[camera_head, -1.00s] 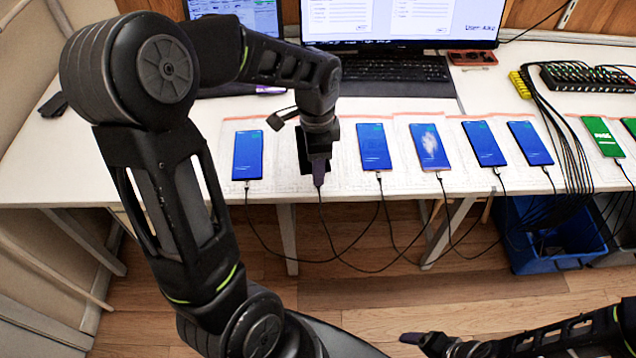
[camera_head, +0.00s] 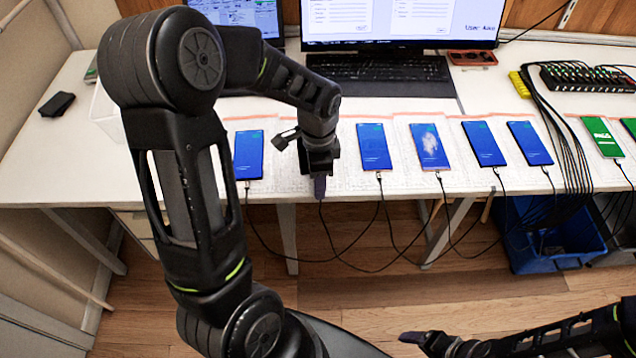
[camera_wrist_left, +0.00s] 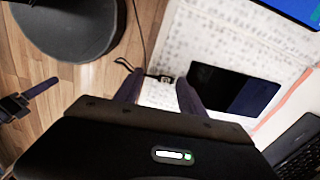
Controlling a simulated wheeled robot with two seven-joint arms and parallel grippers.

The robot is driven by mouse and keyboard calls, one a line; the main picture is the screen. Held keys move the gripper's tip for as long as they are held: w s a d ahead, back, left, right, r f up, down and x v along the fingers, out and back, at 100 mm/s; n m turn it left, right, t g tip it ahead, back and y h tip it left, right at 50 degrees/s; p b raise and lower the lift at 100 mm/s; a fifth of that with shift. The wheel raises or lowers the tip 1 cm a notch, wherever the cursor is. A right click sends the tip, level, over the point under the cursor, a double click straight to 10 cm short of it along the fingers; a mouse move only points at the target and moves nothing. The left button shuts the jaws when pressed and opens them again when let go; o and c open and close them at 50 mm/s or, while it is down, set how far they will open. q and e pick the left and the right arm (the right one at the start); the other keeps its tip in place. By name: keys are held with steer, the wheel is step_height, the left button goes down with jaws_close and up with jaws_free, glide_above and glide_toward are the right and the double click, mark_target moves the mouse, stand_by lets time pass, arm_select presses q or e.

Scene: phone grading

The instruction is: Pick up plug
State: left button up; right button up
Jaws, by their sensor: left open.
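The plug (camera_wrist_left: 163,78) is a small dark connector on a thin black cable, at the lower edge of a dark-screened phone (camera_wrist_left: 236,90) in the left wrist view. My left gripper (camera_wrist_left: 158,86) is open, with one finger on each side of the plug's cable end; I cannot tell whether either finger touches it. In the head view the left gripper (camera_head: 319,182) hangs at the table's front edge and hides most of that phone and the plug. My right gripper (camera_head: 412,338) is low at the bottom right, away from the table; its jaws are unclear.
Several blue-screened phones, such as this left one (camera_head: 248,155), lie in a row with cables hanging over the table edge. A blue bin (camera_head: 560,240) stands below right. A bundle of black cables (camera_head: 560,120) runs down at right.

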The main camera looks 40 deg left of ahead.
arm_select(q)
steer(key=shift+f, duration=0.1)
stand_by(0.3)
steer(key=c, duration=0.8)
step_height(320, 180, up, 10)
steer(key=shift+r, duration=0.15)
stand_by(0.7)
steer(key=f+p, duration=0.1)
steer(key=f, duration=0.1)
steer(key=f+p, duration=0.1)
steer(key=f, duration=0.1)
steer(key=s+d+f, duration=0.1)
steer(key=f, duration=0.1)
steer(key=shift+s+f+p, duration=0.1)
steer(key=shift+f+p, duration=0.15)
steer(key=shift+p, duration=0.15)
steer(key=shift+f, duration=0.35)
